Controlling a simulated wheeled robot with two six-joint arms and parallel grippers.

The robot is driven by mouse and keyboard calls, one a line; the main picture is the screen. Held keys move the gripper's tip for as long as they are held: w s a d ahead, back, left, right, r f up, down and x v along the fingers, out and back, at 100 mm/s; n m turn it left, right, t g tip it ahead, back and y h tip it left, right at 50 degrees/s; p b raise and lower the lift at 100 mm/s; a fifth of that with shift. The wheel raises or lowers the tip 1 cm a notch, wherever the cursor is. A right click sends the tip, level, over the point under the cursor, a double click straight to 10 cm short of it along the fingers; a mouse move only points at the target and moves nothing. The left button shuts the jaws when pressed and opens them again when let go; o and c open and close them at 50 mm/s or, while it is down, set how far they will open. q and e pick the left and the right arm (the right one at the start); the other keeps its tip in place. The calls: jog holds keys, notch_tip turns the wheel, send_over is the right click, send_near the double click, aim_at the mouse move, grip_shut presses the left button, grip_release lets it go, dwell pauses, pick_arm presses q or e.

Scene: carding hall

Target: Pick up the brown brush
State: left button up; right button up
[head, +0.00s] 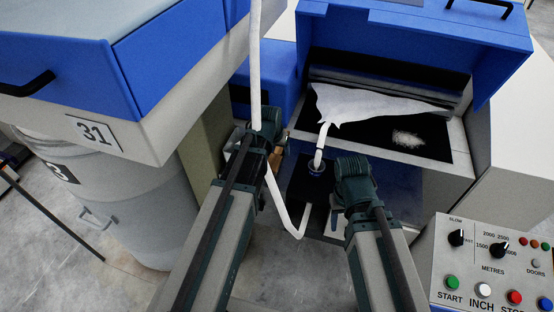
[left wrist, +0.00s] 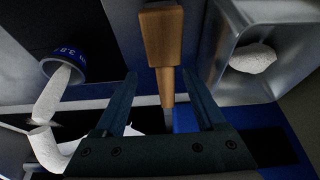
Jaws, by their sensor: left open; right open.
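The brown brush (left wrist: 163,45) has a wooden handle that widens to a block at the top of the left wrist view. Its narrow part runs down between the fingers of my left gripper (left wrist: 159,75), which is open. I cannot tell whether the fingers touch it. In the head view a small brown patch, likely the brush (head: 275,158), shows beside my left gripper (head: 262,142), mostly hidden by it. My right gripper (head: 352,180) is right of the left one, near a blue ring; its fingertips are hidden by its own body.
A white sliver (head: 254,70) hangs past my left gripper and loops to a blue ring (head: 317,170). A white fibre web (head: 370,103) lies under the raised blue cover (head: 420,40). A metal bin (left wrist: 226,62) holds white fluff. A button panel (head: 480,262) stands at front right.

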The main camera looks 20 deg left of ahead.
aim_at(277, 152)
pick_arm(q)
jog(key=b+x, duration=0.4)
jog(key=x, duration=0.1)
jog(key=shift+w+a+b, duration=0.25)
jog(key=shift+a+b, duration=0.1)
jog(key=shift+b, duration=0.05)
grip_shut()
jog(key=shift+r+p, duration=0.2)
jog(key=shift+p, duration=0.1)
